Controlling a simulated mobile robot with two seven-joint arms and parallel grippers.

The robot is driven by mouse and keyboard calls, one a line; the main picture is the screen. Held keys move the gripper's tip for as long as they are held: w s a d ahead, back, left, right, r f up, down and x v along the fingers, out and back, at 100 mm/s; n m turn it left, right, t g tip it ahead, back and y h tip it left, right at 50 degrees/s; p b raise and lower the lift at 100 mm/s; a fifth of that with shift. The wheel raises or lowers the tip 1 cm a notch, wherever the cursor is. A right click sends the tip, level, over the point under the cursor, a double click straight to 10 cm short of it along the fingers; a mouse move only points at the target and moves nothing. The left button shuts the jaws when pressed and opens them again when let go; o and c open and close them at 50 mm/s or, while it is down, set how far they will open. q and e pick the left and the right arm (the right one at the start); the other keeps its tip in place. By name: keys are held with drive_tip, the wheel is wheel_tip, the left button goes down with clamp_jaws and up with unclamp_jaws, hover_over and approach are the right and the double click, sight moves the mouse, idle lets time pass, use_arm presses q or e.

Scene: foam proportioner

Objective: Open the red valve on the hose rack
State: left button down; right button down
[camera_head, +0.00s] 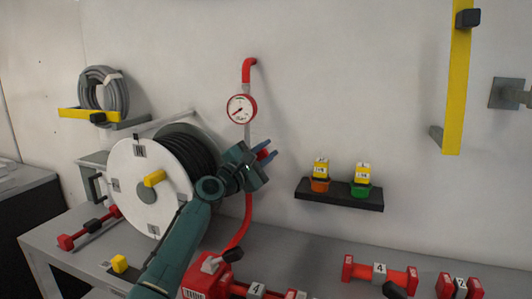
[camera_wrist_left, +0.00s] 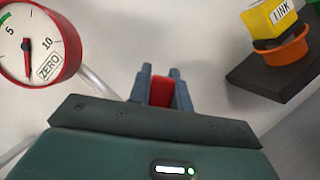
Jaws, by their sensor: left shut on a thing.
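The red valve (camera_head: 263,153) sits on the pipe below the round gauge and is mostly hidden by my gripper. My left gripper (camera_head: 266,154) reaches it from the front left, and its blue-grey fingers close on a red piece. In the left wrist view, the red valve handle (camera_wrist_left: 161,92) stands between the two fingers of the gripper (camera_wrist_left: 160,88). The valve's body and the handle's exact angle are hidden. My right gripper is in neither view.
A gauge (camera_head: 241,108) hangs on the pipe above the gripper. A hose reel (camera_head: 140,188) stands at left on the grey table (camera_head: 60,232). A dark shelf (camera_head: 338,196) with two yellow-topped containers is to the right. Red fittings (camera_head: 380,272) lie along the front. The wall between pipe and shelf is clear.

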use_arm(q)
drive_tip(key=shift+f, duration=0.1)
drive_tip(key=c, duration=1.3)
unclamp_jaws()
drive_tip(key=shift+p+v, duration=0.9)
drive_tip(key=shift+v, duration=5.7)
drive_tip(key=shift+c, duration=0.3)
